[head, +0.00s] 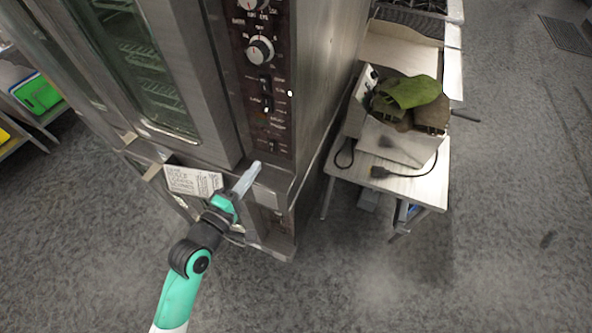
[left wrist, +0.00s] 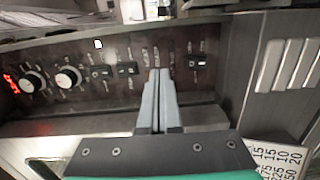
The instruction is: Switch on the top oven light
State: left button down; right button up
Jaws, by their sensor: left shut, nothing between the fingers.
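The upper oven's dark control panel (head: 281,122) runs down the right of its glass door. It carries dials, two neighbouring black rocker switches (head: 265,84) and a lone switch (head: 272,147) lower down. In the left wrist view the panel lies sideways, with the switch pair (left wrist: 114,70) left of my fingers and the lone switch (left wrist: 197,63) right of them. My left gripper (head: 256,166) is shut and empty, just below the panel's lower end in the head view. In the left wrist view its fingertips (left wrist: 160,72) overlap the panel between the switches; contact cannot be told. The labels are too blurred to read.
A paper label (head: 193,181) is on the oven front beside my gripper. A metal table (head: 415,187) with a box, green and brown mitts (head: 411,92) and a black cable stands right of the oven. The floor in front is clear.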

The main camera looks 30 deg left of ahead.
aim_at(272, 151)
pick_arm(q)
jog(key=s+a+f+g+y+b, duration=0.1)
jog(key=s+a+f, duration=0.1)
jog(key=f, duration=0.5)
jog(key=shift+s+a+f+n+b, duration=0.2)
jog(key=shift+s+f+n+b, duration=0.2)
jog(key=shift+s, duration=0.2)
pick_arm(e)
notch_tip(272, 151, down, 3)
jog(key=shift+a+f, duration=0.1)
jog(key=shift+f, duration=0.05)
pick_arm(q)
jog(key=b+x, duration=0.2)
jog(key=x, duration=1.2)
jog(key=shift+f, duration=0.15)
pick_arm(e)
notch_tip(272, 151, down, 2)
jog(key=shift+f, duration=0.1)
